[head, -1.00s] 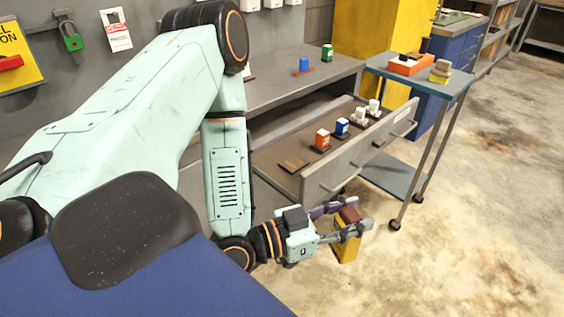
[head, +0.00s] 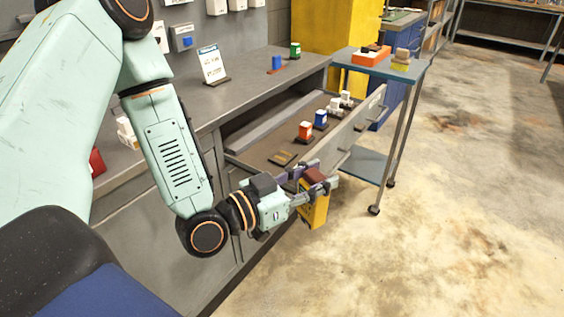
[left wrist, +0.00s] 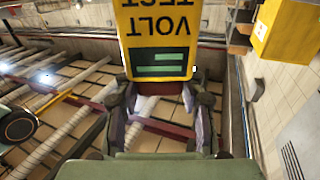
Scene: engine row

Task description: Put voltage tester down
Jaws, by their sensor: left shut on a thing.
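The voltage tester is a yellow box with a dark red top. In the head view the voltage tester (head: 314,209) hangs in my left gripper (head: 315,184), in front of the open drawer. In the left wrist view the voltage tester (left wrist: 158,40) shows black letters reading "VOLT TEST" upside down and a dark display with green bars. My left gripper is shut on it, with one finger on each side, and holds it clear of any surface. My right gripper is not in view.
The open drawer (head: 345,140) holds a red block (head: 305,131), a blue block (head: 320,119), white pieces and an empty dark pad (head: 283,158). The grey bench (head: 240,92) carries a sign (head: 212,65). A cart (head: 375,68) with an orange tray stands beyond.

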